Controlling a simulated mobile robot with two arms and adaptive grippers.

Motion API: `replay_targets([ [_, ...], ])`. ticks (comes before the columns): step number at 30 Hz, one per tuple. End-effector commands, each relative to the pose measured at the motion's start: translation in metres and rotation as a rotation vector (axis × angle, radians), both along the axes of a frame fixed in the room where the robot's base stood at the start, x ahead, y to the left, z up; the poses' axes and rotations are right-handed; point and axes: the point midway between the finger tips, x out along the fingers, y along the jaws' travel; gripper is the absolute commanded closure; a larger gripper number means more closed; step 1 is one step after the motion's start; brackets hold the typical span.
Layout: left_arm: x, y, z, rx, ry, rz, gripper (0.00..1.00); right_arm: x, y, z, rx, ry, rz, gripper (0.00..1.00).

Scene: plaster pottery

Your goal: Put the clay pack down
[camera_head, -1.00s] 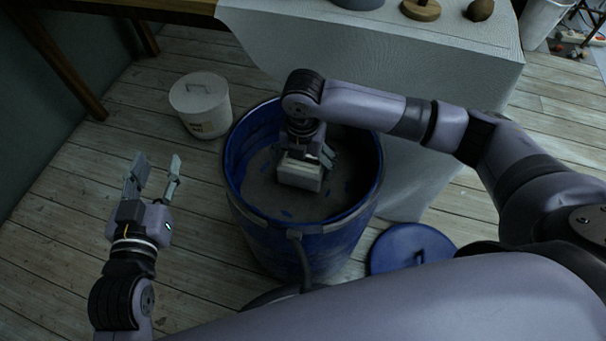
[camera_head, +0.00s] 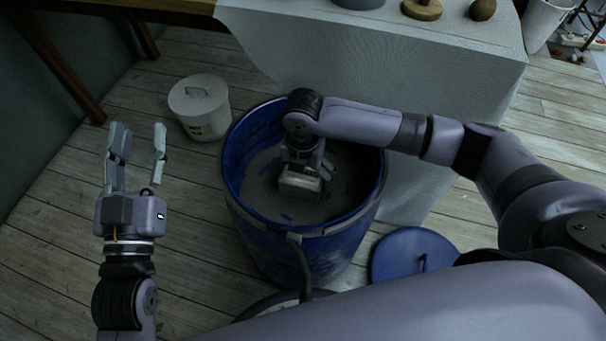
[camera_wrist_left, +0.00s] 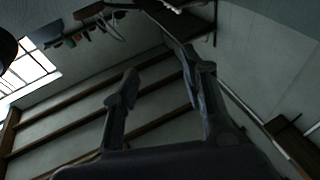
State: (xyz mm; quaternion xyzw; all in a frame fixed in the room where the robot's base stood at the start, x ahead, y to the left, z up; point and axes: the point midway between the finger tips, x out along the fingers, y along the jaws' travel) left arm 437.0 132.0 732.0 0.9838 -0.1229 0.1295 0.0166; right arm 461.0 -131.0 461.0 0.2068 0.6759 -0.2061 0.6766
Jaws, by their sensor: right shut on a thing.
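My left gripper (camera_head: 138,150) is open and empty, left of the barrel, over the floor. Its spread fingers also show in the left wrist view (camera_wrist_left: 160,95).
A lidded white bucket (camera_head: 203,122) stands left of the barrel. A blue lid (camera_head: 400,256) lies on the floor at its right. A cloth-covered table (camera_head: 470,75) stands behind, with a round wooden piece (camera_head: 422,10) on it. The floor at left is clear.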

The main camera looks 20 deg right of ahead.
Motion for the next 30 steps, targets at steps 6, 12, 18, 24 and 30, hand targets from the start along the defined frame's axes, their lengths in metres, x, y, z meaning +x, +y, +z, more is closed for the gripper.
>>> replay_targets([
  [6,0.001,0.000,-0.003,0.004,0.016,0.001,0.60,0.000,0.000,-0.002,0.000,0.000,0.000,0.03],
  [12,0.001,0.000,-0.003,0.005,0.015,0.001,0.60,0.000,0.000,-0.002,0.000,0.000,0.000,0.00],
  [18,0.001,0.001,-0.003,0.004,0.014,0.002,0.60,0.000,0.000,-0.001,0.000,0.000,0.000,0.00],
  [24,0.003,0.001,-0.013,0.022,0.082,0.004,0.60,0.000,0.000,0.011,-0.001,-0.001,0.000,0.00],
  [30,0.003,0.007,-0.052,0.078,0.296,0.018,0.60,0.001,0.000,0.034,0.001,-0.002,-0.001,0.00],
])
